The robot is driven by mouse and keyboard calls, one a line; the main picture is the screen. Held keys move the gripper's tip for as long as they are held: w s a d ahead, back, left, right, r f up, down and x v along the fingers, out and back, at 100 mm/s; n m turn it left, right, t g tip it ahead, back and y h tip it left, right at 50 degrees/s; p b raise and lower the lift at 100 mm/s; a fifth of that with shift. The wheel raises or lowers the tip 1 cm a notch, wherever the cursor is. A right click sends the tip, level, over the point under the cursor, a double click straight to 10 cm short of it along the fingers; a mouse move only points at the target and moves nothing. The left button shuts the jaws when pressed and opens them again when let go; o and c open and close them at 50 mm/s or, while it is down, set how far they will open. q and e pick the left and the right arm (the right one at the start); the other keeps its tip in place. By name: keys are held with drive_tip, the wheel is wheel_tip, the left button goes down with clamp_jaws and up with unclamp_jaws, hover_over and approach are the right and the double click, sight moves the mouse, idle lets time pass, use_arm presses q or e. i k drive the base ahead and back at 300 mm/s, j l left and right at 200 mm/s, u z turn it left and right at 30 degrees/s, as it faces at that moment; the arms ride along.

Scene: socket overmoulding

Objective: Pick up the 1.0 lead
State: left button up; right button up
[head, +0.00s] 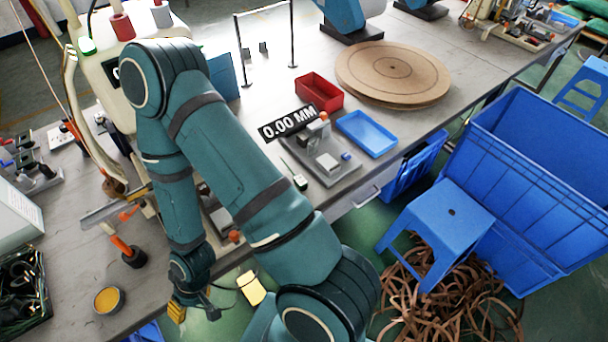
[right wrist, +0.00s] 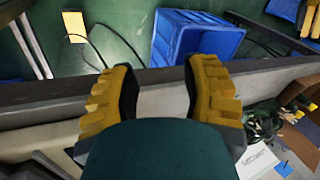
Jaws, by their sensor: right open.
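No lead that I can pick out as the 1.0 lead shows. Dark tangled leads (head: 22,292) lie in a black tray at the lower left of the head view; no marking on them is readable. A tangle of dark leads (right wrist: 262,122) also shows at the right of the right wrist view. My right gripper (head: 194,310) hangs low beside the bench edge, well right of the black tray. In the right wrist view its yellow fingers (right wrist: 160,92) are wide apart with nothing between them. My left gripper is out of view.
The grey bench (head: 165,285) has a yellow-topped round tin (head: 108,300) near its edge. A gauge fixture (head: 325,160), red tray (head: 319,92), blue tray (head: 367,133) and round boards (head: 393,72) stand beyond my arm. A blue stool (head: 440,215) and large blue bin (head: 535,180) stand right.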

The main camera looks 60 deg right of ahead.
sight(299, 181)
drive_tip(key=z, duration=2.05)
